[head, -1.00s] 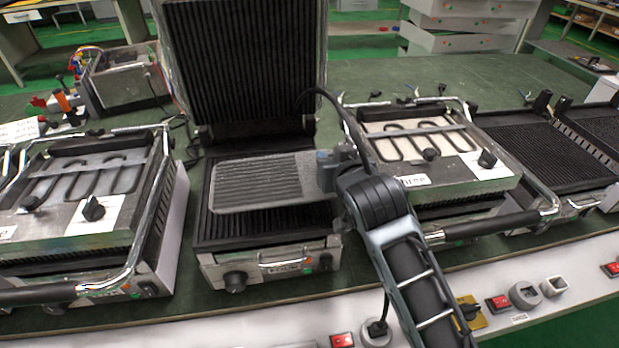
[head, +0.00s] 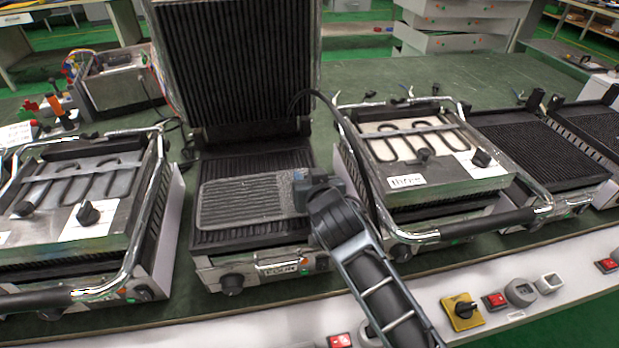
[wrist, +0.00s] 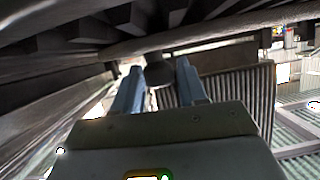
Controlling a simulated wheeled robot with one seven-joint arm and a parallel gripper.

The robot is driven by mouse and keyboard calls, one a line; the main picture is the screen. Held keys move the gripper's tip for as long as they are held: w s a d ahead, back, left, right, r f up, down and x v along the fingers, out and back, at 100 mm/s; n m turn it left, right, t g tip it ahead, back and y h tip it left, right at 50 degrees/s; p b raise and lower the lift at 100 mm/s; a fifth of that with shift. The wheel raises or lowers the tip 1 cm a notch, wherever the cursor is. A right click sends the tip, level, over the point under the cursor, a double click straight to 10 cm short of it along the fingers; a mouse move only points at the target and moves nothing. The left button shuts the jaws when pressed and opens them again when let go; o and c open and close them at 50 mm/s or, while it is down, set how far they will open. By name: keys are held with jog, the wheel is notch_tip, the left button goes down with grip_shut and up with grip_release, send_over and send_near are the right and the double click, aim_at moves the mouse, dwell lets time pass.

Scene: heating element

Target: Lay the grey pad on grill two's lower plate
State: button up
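The grey ribbed pad (head: 243,201) lies flat, low over the black ribbed lower plate (head: 265,161) of the open grill. I cannot tell whether it rests fully on the plate. Bare plate shows behind the pad and in a strip in front of it. My gripper (head: 306,190) is at the pad's right edge, with the arm coming from the lower right. In the wrist view, my gripper (wrist: 160,78) has its two fingers on either side of a dark piece, which seems to be part of the pad; their contact is hard to see.
The open grill's raised lid (head: 235,65) stands upright behind the plate. Closed grills with exposed heating elements stand to the left (head: 80,185) and right (head: 425,140). A black cable arcs beside my gripper. A white switch panel (head: 420,300) runs along the front.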

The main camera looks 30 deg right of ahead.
jog(key=o, duration=0.3)
jog(key=v, duration=1.2)
jog(key=s+a+f+n+y, duration=0.1)
jog(key=s+y, duration=0.1)
jog(key=s, duration=1.1)
jog(key=s+a+f+n+t+y, duration=0.1)
jog(key=s+a+n, duration=0.1)
jog(key=s, duration=1.2)
jog(key=shift+f+y, duration=0.25)
jog(key=shift+y, duration=0.15)
jog(key=shift+n+t, duration=0.4)
jog(key=s+r, duration=0.2)
jog(key=s, duration=0.1)
jog(key=s+d+r, duration=0.1)
jog(key=s, duration=0.2)
jog(key=s+r, duration=0.2)
jog(key=shift+s+d+r, duration=0.15)
jog(key=shift+s+r, duration=0.2)
jog(key=shift+s, duration=0.05)
